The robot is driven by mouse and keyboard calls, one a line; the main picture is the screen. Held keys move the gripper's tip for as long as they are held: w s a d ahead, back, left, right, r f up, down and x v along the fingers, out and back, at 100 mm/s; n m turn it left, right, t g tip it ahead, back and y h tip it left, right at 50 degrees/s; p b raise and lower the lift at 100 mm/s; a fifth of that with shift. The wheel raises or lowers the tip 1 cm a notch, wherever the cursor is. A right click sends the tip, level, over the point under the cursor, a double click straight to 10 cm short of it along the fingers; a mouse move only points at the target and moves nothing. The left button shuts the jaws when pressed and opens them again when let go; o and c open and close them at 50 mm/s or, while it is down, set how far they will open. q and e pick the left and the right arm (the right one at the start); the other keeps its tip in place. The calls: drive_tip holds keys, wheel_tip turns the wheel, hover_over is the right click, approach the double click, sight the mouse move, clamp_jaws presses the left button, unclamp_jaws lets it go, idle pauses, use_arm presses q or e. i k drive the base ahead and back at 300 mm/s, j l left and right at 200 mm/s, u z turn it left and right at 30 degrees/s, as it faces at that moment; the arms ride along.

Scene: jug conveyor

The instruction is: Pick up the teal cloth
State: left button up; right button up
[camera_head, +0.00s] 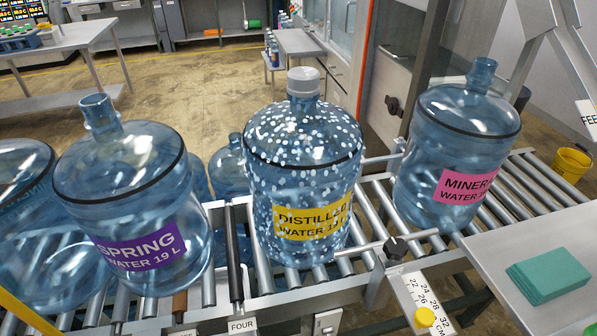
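The teal cloth (548,275) lies folded flat, as a thick square pad, on a grey metal side table (503,258) at the lower right of the head view. Nothing touches it from above. Neither my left gripper nor my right gripper shows in this view.
A roller conveyor (372,208) crosses the view and carries large blue jugs: spring water (130,205), capped distilled water (300,175) with white spots, and mineral water (455,150). A yellow bucket (570,163) is behind.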

sight(545, 277)
drive_tip(key=z, duration=1.65)
